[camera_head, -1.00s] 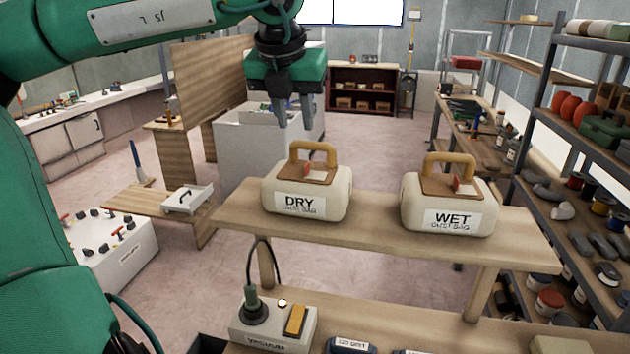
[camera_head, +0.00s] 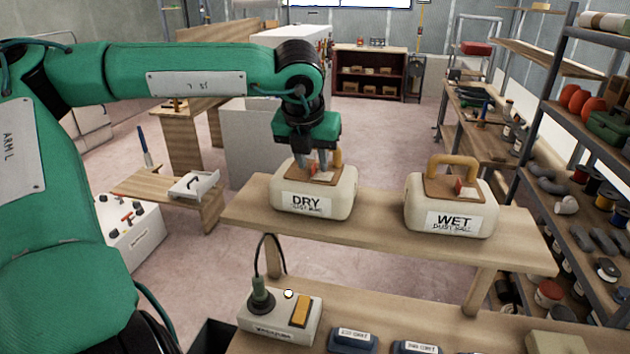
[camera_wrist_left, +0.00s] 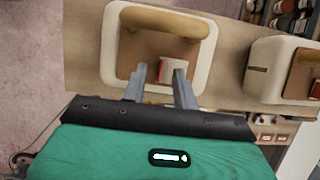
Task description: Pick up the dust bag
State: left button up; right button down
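Two cream dust bags with tan handles stand side by side on a wooden shelf. The DRY dust bag (camera_head: 341,203) is on the left; the WET dust bag (camera_head: 484,212) is on the right. My left gripper (camera_head: 313,172) points down over the top of the DRY bag, close to its handle (camera_head: 337,160), partly hiding it. In the left wrist view, the open fingers (camera_wrist_left: 160,73) are on either side of a small red and white tab (camera_wrist_left: 173,72), beside the handle (camera_wrist_left: 160,20). I cannot tell whether they touch the bag. My right gripper is out of view.
The wooden shelf (camera_head: 380,222) has bare room between the bags. Below it are a vacuum switch box (camera_head: 270,322) with a cable and labelled dark blocks (camera_head: 352,341). A stocked rack (camera_head: 548,130) stands at the right.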

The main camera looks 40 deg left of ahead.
pick_arm(q)
grip_shut()
dwell(1.4)
